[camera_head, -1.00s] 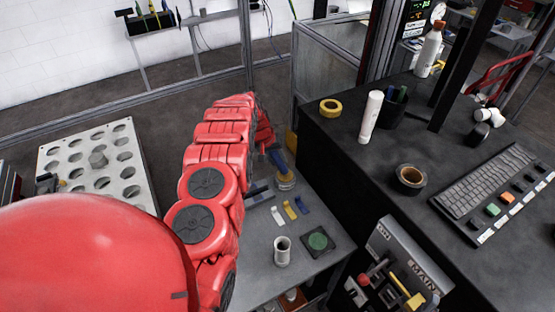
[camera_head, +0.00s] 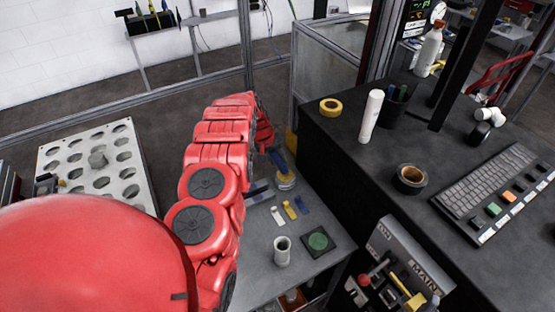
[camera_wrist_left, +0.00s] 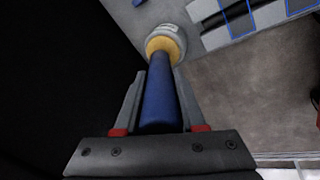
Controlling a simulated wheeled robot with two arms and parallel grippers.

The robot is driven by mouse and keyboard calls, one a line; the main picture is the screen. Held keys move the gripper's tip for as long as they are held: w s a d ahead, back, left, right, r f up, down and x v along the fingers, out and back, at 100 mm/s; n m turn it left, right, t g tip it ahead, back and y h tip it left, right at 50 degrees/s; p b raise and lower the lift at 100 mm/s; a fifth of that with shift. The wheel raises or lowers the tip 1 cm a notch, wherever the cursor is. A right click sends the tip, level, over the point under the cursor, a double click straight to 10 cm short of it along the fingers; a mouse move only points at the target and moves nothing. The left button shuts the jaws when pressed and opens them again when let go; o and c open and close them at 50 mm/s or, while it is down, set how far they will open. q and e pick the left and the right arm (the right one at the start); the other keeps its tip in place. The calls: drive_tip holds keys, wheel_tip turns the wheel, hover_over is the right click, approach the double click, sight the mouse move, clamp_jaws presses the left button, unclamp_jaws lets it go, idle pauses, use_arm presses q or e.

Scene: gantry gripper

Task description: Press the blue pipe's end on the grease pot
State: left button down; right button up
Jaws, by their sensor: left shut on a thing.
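My left gripper (camera_wrist_left: 159,78) is shut on the blue pipe (camera_wrist_left: 160,95), one finger on each side of it. The pipe's far end meets the yellow grease of the grease pot (camera_wrist_left: 172,31) in the left wrist view. I cannot tell how firmly it touches. In the head view the blue pipe (camera_head: 277,161) slants down to the small grease pot (camera_head: 286,182) on the grey table. My red left arm hides most of the gripper there. My right gripper is not in view.
A grey cup (camera_head: 282,252), a dark square pad with a green disc (camera_head: 318,240) and small white, yellow and blue pieces lie on the table nearer to me. A tall black bench (camera_head: 330,150) stands close on the right. A pale board with holes (camera_head: 95,165) is at the left.

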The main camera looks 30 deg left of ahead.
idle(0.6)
use_arm(q)
drive_tip(key=shift+r+p, duration=0.55)
drive_tip(key=shift+r, duration=2.95)
drive_tip(key=shift+f, duration=0.1)
